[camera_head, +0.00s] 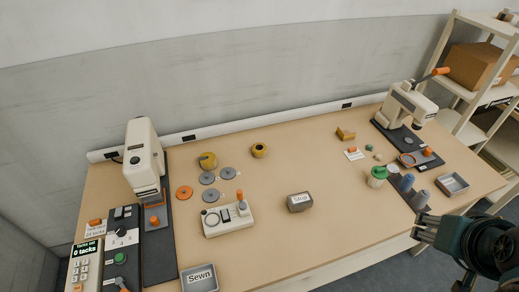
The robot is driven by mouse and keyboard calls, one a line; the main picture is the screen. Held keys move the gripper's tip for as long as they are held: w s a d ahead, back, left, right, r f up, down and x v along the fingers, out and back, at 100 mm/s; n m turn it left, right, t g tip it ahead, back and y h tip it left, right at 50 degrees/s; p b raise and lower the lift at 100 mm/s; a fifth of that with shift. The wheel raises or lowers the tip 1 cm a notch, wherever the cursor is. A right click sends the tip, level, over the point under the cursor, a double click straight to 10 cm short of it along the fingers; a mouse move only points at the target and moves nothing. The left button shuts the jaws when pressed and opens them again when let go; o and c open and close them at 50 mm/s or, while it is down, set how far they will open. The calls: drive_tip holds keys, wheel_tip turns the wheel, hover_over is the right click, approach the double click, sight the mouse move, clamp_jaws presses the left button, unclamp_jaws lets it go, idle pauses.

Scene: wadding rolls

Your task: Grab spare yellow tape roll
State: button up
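Two yellow rolls stand on the back left of the table. The left one (208,160) looks larger and has a dark mark or opening near its top. The right one (259,150) is smaller and shows a dark centre hole. I cannot tell from their looks which one is the spare tape roll. My gripper (424,235) is at the lower right, by the table's front right edge, far from both rolls. Its fingers are small and partly unclear, so its opening does not show. Nothing is visibly held in it.
Grey discs (207,178) and an orange disc (184,192) lie before the rolls. A white control box (228,220) and a grey "Stop" box (299,202) stand nearer. Machines (143,155) flank the table; spools (377,176) stand at right. The table's centre is mostly clear.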

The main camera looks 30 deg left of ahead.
idle(0.3)
drive_tip(key=o, duration=0.5)
